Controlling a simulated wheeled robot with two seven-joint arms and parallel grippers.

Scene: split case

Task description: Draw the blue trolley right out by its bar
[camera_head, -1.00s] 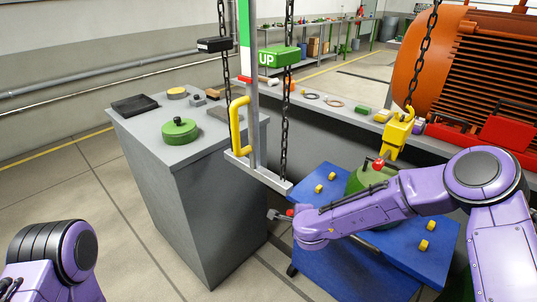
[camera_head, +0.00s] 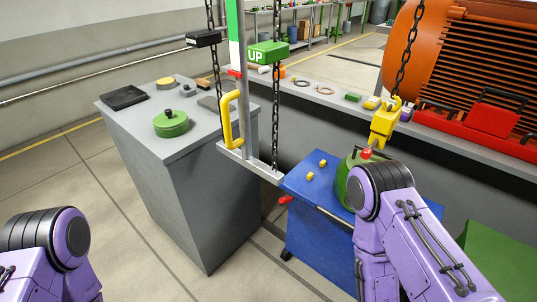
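The blue trolley (camera_head: 314,240) stands at the centre right, beside the grey cabinet. Its top carries a rounded green object (camera_head: 343,184) and small yellow blocks (camera_head: 310,177). A red-ended part (camera_head: 285,200) sticks out at the trolley's left edge; I cannot tell whether it belongs to the bar. A thin pale rod (camera_head: 334,217) shows along the near side. My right arm covers the trolley's right part, and its gripper is out of sight. My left arm shows only at the lower left, its gripper outside the picture.
A grey cabinet (camera_head: 185,200) with a green lidded pot (camera_head: 171,124) stands left of the trolley. A chain-hung frame with a yellow handle (camera_head: 230,118) and a yellow hook (camera_head: 385,122) hang above. A green block (camera_head: 497,262) is at the lower right. Floor at left is clear.

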